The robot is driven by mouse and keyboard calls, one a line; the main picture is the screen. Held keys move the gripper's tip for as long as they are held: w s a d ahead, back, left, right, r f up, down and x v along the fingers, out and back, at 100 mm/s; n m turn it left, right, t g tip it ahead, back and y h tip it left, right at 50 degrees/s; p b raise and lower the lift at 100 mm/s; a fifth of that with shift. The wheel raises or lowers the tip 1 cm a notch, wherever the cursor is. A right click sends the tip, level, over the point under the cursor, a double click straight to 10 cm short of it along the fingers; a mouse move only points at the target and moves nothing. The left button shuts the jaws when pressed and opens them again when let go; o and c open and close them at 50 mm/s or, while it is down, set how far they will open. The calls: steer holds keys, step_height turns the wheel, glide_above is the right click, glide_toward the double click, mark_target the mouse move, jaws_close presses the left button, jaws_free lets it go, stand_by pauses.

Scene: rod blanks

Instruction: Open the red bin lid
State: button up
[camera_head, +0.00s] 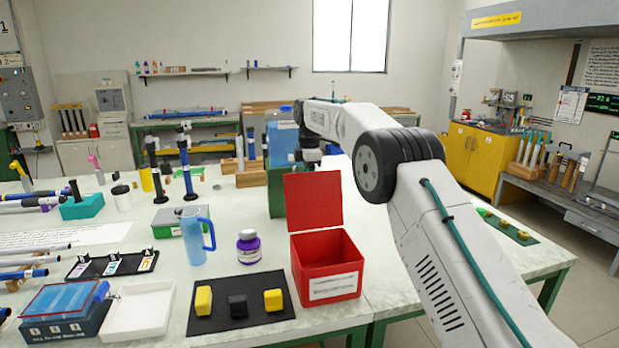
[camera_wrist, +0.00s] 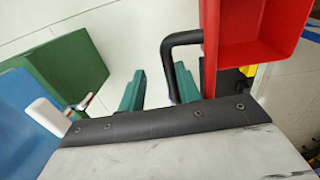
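The red bin (camera_head: 325,288) stands near the table's front edge in the head view, and its inside is visible. Its red lid (camera_head: 313,200) stands upright at the bin's back edge, so the bin is open. In the wrist view the lid (camera_wrist: 211,45) is seen close up at the right, with a black handle (camera_wrist: 183,39) sticking out from it. My gripper (camera_wrist: 159,70) has its two teal fingers spread apart. The handle's near bar runs down beside the right finger; contact cannot be told. In the head view the fingers are hidden behind the lid.
A black mat (camera_head: 222,322) with two yellow blocks and a dark block lies left of the bin. A purple jar (camera_head: 249,248) and blue jug (camera_head: 194,236) stand behind it. A green box (camera_head: 276,190) and blue container (camera_head: 281,140) are close beside my arm.

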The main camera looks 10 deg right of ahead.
steer(key=shift+w, duration=0.3)
step_height(320, 180, up, 8)
steer(key=shift+s+f, duration=0.15)
steer(key=shift+s, duration=0.15)
stand_by(0.4)
